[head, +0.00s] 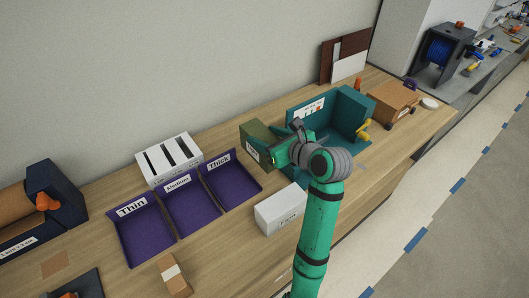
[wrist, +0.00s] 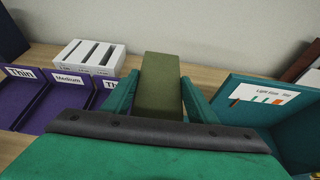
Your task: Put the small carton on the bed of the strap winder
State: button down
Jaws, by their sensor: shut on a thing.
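My gripper (head: 272,153) is shut on an olive-green box (head: 257,136), probably the small carton. In the wrist view the box (wrist: 160,85) sits between the two teal fingers (wrist: 160,100). In the head view it has a white label and appears at the left side of a teal machine (head: 350,106). I cannot tell whether it touches the counter. The teal machine has a label, a high back and a yellow handle; it also shows in the wrist view (wrist: 238,105). My arm hides part of its front. I cannot tell for sure whether it is the strap winder.
Purple trays marked Thin (head: 139,235), Medium (head: 191,212) and Thick (head: 234,190) lie left of my gripper. A white slotted box (head: 196,144) stands behind them, a white box (head: 279,213) in front. A brown box (head: 395,92) is right. A blue spool (head: 434,50) stands beyond.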

jog(key=f, duration=0.4)
jog(key=w+f, duration=0.1)
jog(key=f, duration=0.1)
jog(key=shift+f, duration=0.2)
jog(key=shift+s+f, duration=0.1)
jog(key=shift+f, duration=1.8)
jog(key=shift+f, duration=0.15)
jog(key=c, duration=0.7)
grip_release()
